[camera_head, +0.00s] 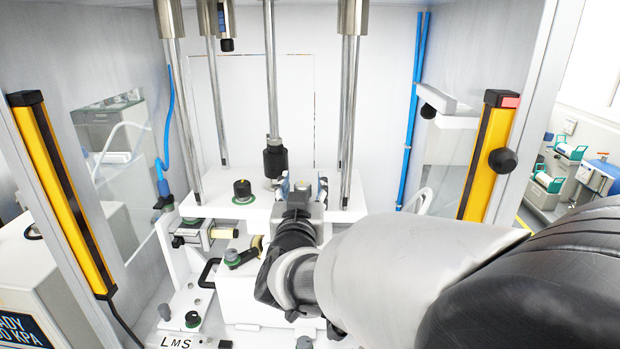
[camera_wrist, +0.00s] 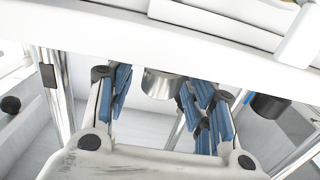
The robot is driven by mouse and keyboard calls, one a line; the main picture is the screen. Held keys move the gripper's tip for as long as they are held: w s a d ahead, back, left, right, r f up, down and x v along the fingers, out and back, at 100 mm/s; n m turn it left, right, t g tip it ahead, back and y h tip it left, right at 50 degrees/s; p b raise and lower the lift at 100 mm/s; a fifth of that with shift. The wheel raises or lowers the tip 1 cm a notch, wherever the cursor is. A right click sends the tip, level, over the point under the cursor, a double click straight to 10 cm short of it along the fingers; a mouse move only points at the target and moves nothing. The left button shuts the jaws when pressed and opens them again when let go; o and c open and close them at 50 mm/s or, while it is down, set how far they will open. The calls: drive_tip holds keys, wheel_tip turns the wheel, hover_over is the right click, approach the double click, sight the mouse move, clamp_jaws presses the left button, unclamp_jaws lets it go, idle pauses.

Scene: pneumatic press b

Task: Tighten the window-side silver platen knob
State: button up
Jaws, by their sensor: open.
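The silver knob (camera_wrist: 161,83) is a short shiny cylinder in the wrist view, at the white platen's edge. My gripper (camera_wrist: 160,100) has its blue-padded fingers apart, one to the left of the knob and the others to the right. The pads do not visibly touch it. In the head view my gripper (camera_head: 303,187) is at the front right of the white platen (camera_head: 218,207), and the silver knob cannot be made out there. A black knob (camera_head: 242,189) on a green ring stands on the platen's left; a dark knob (camera_wrist: 270,106) shows at right in the wrist view.
Steel columns (camera_head: 350,120) rise around the platen, and a central rod ends in a black coupling (camera_head: 275,158). Yellow light curtains (camera_head: 62,190) (camera_head: 488,158) flank the press opening.

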drive_tip(key=shift+c, duration=0.6)
drive_tip(key=c, duration=1)
drive_tip(key=shift+o, duration=0.2)
drive_tip(key=shift+a+r+m+h+p, duration=0.2)
drive_tip(key=shift+m+h+p, duration=0.5)
drive_tip(key=shift+h+p, duration=0.5)
drive_tip(key=shift+d+m+g+h+p, duration=0.1)
drive_tip(key=shift+m+g+h+p, duration=0.2)
drive_tip(key=shift+m+h+p, duration=0.45)
drive_tip(key=shift+d+f+h, duration=0.1)
drive_tip(key=shift+f+h, duration=0.05)
drive_tip(key=shift+h, duration=0.2)
drive_tip(key=o, duration=1.1)
